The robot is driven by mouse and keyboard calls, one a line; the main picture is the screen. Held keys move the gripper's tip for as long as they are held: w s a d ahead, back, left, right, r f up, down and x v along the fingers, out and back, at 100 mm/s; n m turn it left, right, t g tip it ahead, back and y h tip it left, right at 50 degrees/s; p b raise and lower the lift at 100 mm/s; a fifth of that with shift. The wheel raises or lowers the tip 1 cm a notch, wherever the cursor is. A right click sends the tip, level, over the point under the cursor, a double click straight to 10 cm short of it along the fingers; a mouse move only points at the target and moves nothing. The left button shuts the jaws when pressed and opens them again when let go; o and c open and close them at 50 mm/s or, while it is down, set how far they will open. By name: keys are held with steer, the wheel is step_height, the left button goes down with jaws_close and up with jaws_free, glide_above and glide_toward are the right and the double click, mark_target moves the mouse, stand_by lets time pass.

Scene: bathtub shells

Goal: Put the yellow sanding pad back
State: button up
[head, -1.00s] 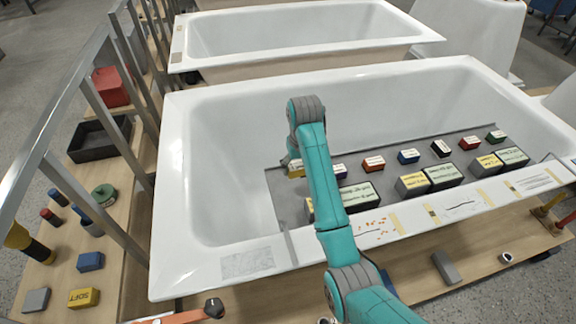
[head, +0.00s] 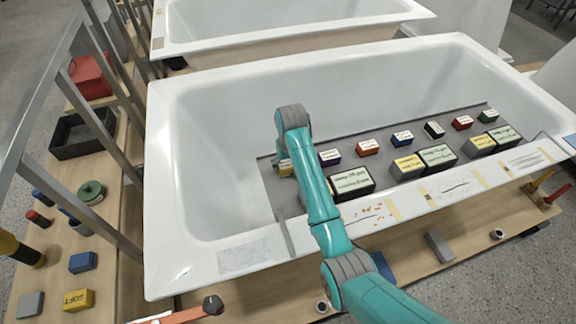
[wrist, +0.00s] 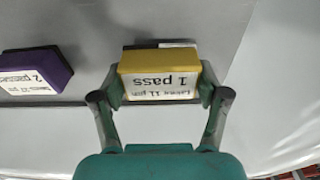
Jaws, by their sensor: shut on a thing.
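My gripper (wrist: 160,100) is shut on a yellow pad (wrist: 160,77) labelled "1 pass", one finger at each side. In the head view the pad (head: 286,168) shows in part at the left end of a row of coloured pads, over the grey mat (head: 284,200) in the near tub; my arm hides most of the gripper. A dark strip and a white patch show behind the pad in the wrist view. I cannot tell whether it touches the mat. A purple pad (wrist: 37,70) labelled "2 passes" is beside it, apart. It also shows in the head view (head: 329,157).
Orange (head: 368,147), blue (head: 402,138) and other pads continue the row rightwards. Larger yellow and green blocks (head: 352,183) stand nearer the tub's front rim (head: 240,258). A yellow "SOFT" block (head: 78,299) lies on the left shelf. The tub's left part is clear.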

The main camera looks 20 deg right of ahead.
steer(key=shift+f, duration=0.4)
steer(key=shift+f, duration=0.15)
steer(key=o, duration=1.1)
